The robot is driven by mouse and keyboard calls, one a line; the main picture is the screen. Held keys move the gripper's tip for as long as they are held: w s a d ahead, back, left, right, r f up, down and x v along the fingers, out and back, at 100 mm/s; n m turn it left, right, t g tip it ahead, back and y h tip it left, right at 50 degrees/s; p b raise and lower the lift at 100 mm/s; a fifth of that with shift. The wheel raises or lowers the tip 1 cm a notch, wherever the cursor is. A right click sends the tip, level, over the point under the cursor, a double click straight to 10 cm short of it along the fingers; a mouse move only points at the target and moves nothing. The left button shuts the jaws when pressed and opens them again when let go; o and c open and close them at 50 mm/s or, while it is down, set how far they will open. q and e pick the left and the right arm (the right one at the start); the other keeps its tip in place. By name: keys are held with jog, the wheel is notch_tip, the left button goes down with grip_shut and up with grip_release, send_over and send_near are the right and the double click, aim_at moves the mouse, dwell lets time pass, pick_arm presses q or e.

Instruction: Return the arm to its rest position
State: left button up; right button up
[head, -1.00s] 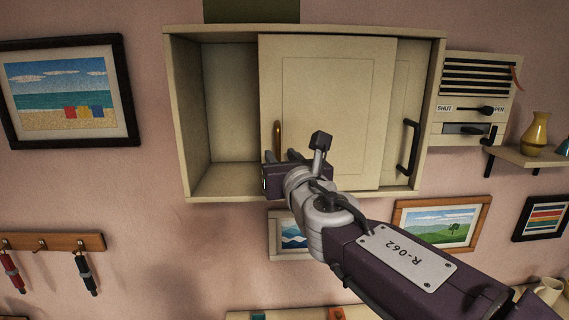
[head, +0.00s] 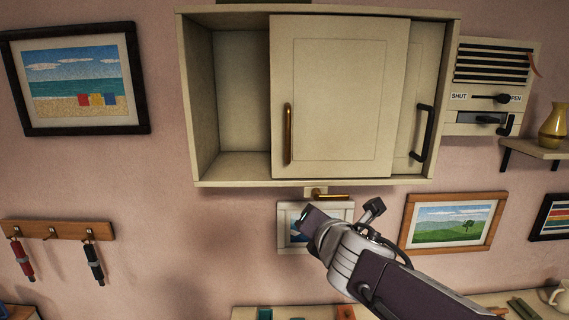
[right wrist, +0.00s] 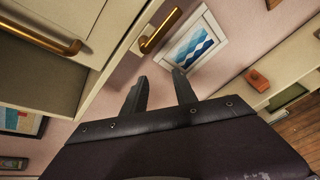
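My right arm comes in from the lower right, and its gripper (head: 308,222) is just below the cabinet (head: 320,185), in front of a small blue-wave picture. In the right wrist view the two dark fingers (right wrist: 160,88) stand apart with nothing between them. In the head view the fingers are hard to make out. The cabinet's front sliding door (head: 335,100), with an upright brass handle (head: 288,133), stands in the middle and right, clear of the gripper. The cabinet's left part is open and looks empty. My left gripper is not in view.
A brass handle (head: 328,196) sits under the cabinet, close above the gripper; the wave picture (head: 290,235) hangs behind. A rear door with a black handle (head: 422,133), a switch panel (head: 490,90) and a shelf (head: 535,150) are to the right. Below is a ledge (head: 245,313).

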jog(key=s+d+f+m+g+h+b, duration=0.1)
jog(key=s+d+f+m+g+b, duration=0.2)
jog(key=f+m, duration=0.7)
jog(key=s+d+f+m+g+h+b, duration=0.1)
jog(key=s+d+f+m+g, duration=0.2)
jog(key=f, duration=1.2)
pick_arm(q)
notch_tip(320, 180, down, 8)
jog(key=b, duration=0.3)
pick_arm(e)
jog(key=s+d+f+m+g, duration=0.2)
jog(key=s+f+m+g, duration=0.1)
jog(key=s+f+m, duration=0.4)
jog(key=s+d+f+m+g+y, duration=0.1)
jog(key=s+f+m+g, duration=0.2)
jog(key=s+f+m, duration=0.4)
notch_tip(320, 180, down, 3)
jog(key=m, duration=0.2)
jog(key=shift+d+m+g, duration=0.3)
jog(key=shift+d+m, duration=0.1)
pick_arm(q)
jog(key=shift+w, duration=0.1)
pick_arm(e)
jog(key=shift+w, duration=0.1)
